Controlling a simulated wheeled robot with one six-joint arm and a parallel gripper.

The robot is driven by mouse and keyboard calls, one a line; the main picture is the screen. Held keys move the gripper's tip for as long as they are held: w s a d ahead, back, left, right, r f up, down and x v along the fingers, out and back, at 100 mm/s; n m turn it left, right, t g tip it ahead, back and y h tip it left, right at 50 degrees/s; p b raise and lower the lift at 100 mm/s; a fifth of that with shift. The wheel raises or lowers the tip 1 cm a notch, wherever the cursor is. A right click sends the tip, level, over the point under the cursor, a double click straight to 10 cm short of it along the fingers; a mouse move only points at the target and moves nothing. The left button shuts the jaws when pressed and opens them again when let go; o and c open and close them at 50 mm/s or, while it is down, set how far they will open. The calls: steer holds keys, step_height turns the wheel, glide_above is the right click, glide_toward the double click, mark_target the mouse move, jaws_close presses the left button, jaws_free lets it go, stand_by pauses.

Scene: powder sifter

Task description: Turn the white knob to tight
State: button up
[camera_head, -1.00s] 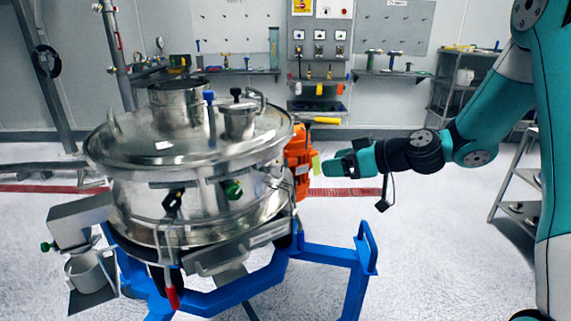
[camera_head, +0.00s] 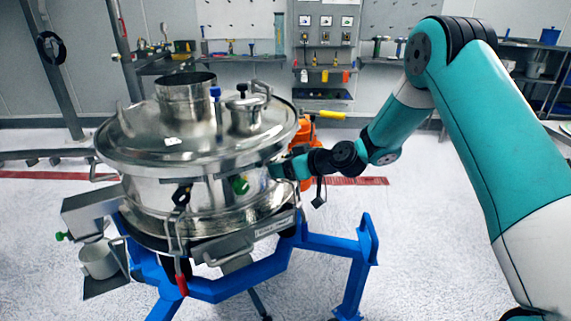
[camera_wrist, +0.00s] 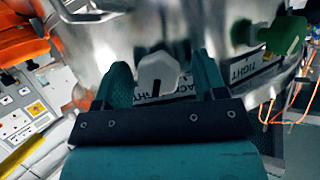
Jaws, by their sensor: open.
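The white knob (camera_wrist: 158,72) is on the steel wall of the round sifter in the wrist view. My gripper (camera_wrist: 162,66) is open, with one finger to the left and one to the right of the knob; I cannot tell whether either touches it. A label reading TIGHT (camera_wrist: 241,68) is right of the fingers, and another label, partly hidden, lies below the knob. In the head view my gripper (camera_head: 279,170) is at the right side of the sifter (camera_head: 150,193), and the white knob is hidden.
An orange unit (camera_head: 304,136) is on the sifter's far right side. The blue frame (camera_head: 320,242) stands below. The floor to the right is open.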

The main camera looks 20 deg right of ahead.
steer(key=c, duration=0.9)
steer(key=shift+w+d+f+m+g+y+b, duration=0.15)
steer(key=shift+f+m+g+y+b, duration=0.2)
steer(key=shift+m+b, duration=0.4)
steer(key=shift+r+m+g+y+b, duration=0.35)
steer(key=shift+m+y+b, duration=0.15)
steer(key=shift+m, duration=0.25)
steer(key=o, duration=0.9)
